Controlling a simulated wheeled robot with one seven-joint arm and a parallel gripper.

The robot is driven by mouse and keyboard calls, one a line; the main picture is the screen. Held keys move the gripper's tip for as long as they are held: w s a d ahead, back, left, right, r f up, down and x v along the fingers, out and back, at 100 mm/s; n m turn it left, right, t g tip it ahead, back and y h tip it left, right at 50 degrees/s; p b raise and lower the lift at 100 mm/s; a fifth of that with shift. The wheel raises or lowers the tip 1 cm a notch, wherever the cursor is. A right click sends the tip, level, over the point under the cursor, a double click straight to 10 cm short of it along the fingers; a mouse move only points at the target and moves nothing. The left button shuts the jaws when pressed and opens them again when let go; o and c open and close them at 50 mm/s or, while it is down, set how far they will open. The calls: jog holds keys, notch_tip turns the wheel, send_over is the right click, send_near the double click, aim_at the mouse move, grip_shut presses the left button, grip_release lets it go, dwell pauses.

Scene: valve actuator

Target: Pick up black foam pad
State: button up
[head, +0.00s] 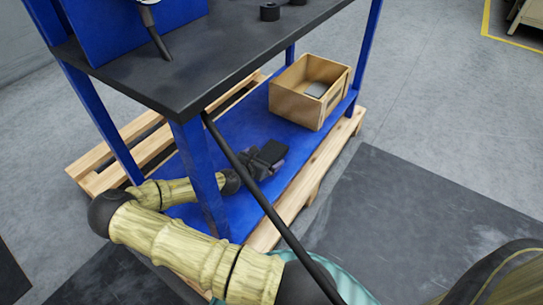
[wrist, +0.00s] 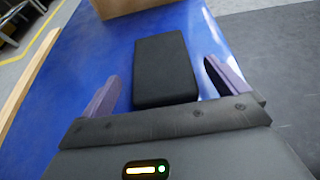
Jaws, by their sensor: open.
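The black foam pad (wrist: 165,70) is a dark rectangular block lying flat on the blue lower shelf. In the wrist view my gripper (wrist: 160,85) is open, with one finger on each side of the pad's near part. There are gaps between the fingers and the pad, wider on the right. The pad also shows in the head view (head: 271,152) as a dark block just beyond my gripper (head: 262,160). The gripper's fingers are hard to make out in the head view.
The blue lower shelf (head: 240,125) lies under a black tabletop (head: 190,70) on blue legs. An open wooden box (head: 295,108) stands on the shelf beyond the pad. A wooden pallet (head: 280,207) lies under the shelf. Bare shelf surrounds the pad.

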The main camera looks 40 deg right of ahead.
aim_at(269, 155)
jog(key=b+x, duration=0.2)
jog(key=x, duration=0.1)
jog(key=shift+d+f, duration=0.15)
jog(key=shift+f, duration=0.1)
jog(key=shift+w+d+b, duration=0.15)
jog(key=shift+d+b, duration=0.15)
jog(key=shift+d, duration=0.1)
jog(key=c, duration=1.1)
